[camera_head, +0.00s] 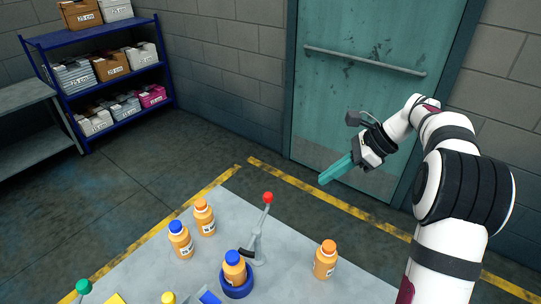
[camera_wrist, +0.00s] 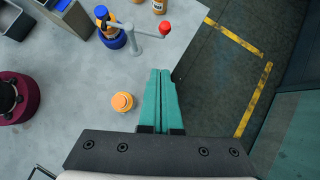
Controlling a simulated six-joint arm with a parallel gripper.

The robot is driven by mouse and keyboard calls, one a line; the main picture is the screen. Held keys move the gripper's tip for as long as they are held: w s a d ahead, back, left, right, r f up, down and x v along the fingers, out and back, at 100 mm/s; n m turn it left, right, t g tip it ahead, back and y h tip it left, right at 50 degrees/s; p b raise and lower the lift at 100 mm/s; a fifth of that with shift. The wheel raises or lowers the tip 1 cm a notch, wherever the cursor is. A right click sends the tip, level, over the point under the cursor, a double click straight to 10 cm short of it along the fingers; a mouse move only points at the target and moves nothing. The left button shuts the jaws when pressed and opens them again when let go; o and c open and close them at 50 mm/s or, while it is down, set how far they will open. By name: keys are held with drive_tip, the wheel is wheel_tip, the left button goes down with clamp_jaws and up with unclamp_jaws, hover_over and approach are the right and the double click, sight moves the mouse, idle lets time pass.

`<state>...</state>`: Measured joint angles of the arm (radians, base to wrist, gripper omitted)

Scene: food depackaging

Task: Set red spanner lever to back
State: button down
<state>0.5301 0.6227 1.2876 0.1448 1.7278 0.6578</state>
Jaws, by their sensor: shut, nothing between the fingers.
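The red spanner lever has a red ball knob (camera_head: 268,197) on a grey arm (camera_head: 258,228), rising from a base on the grey table. In the head view it leans up and slightly right. In the wrist view its red knob (camera_wrist: 165,28) lies above my fingertips, apart from them. My gripper (camera_head: 323,180) has teal fingers and is shut and empty, held in the air to the right of the lever and higher in the head picture. The closed fingers also show in the wrist view (camera_wrist: 160,73).
An orange-capped bottle (camera_head: 325,259) stands right of the lever. A blue-capped bottle (camera_head: 235,267) in a blue holder stands close to its base. Two more bottles (camera_head: 204,218) (camera_head: 181,240) stand left. A green knob (camera_head: 83,286) is at the front left.

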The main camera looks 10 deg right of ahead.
drive_tip(key=w+a+r+x, duration=0.1)
drive_tip(key=x, duration=1.1)
drive_tip(key=shift+w+a, duration=0.2)
drive_tip(key=shift+a, duration=0.35)
